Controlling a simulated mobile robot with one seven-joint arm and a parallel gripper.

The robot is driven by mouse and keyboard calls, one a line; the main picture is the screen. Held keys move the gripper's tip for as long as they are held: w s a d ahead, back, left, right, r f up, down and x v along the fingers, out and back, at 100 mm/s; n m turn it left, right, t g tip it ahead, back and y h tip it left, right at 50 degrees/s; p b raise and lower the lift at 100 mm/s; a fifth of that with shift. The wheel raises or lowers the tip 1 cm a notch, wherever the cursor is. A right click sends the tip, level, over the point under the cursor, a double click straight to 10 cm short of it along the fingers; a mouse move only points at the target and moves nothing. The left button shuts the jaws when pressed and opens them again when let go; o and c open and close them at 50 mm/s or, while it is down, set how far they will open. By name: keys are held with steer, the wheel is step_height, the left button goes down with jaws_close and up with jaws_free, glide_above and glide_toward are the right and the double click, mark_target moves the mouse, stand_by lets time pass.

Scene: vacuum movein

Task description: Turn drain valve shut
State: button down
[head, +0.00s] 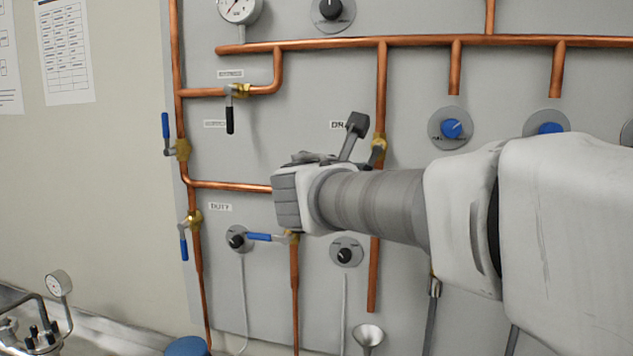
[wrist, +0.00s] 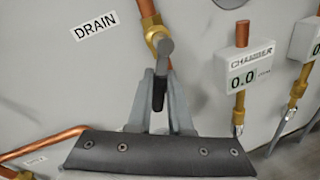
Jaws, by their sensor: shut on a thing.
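The drain valve is a brass body (wrist: 157,36) on a copper pipe beside the DRAIN label (wrist: 95,26). Its dark handle (wrist: 158,92) runs down from a grey pivot in the wrist view, at a slight angle to the pipe. My gripper (wrist: 160,82) is shut on this handle, with one finger on each side. In the head view, the brass valve (head: 379,146) shows just right of my gripper (head: 356,127). There the handle is hidden behind my gripper, and the label is partly covered.
A blue-handled valve (head: 262,237) is below my wrist. A black-handled valve (head: 230,112) is at upper left, with two more blue-handled valves further left. Blue knobs (head: 451,129) are at right. A chamber readout (wrist: 243,75) stands right of the drain pipe.

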steer(key=m, duration=0.1)
steer(key=m+b, duration=0.1)
steer(key=a+m, duration=0.1)
steer(key=shift+w+r+y+b, duration=0.15)
steer(key=shift+r+y+b, duration=0.15)
steer(key=shift+y+b, duration=0.1)
steer(key=shift+w+a+r+m+y+b, duration=0.1)
steer(key=shift+a+r+m+y+b, duration=0.3)
steer(key=shift+m, duration=1)
steer(key=shift+w+a+r+m+y+b, duration=0.1)
steer(key=shift+r+m+y+b, duration=0.3)
steer(key=shift+r+m+b, duration=0.75)
steer(key=shift+w+a+r+m+y+b, duration=0.1)
steer(key=shift+a+m+y+b, duration=0.25)
steer(key=shift+m, duration=1.3)
steer(key=shift+s+d+r, duration=0.1)
steer(key=c, duration=0.8)
jaws_free()
steer(key=shift+c, duration=0.2)
steer(key=shift+s, duration=0.15)
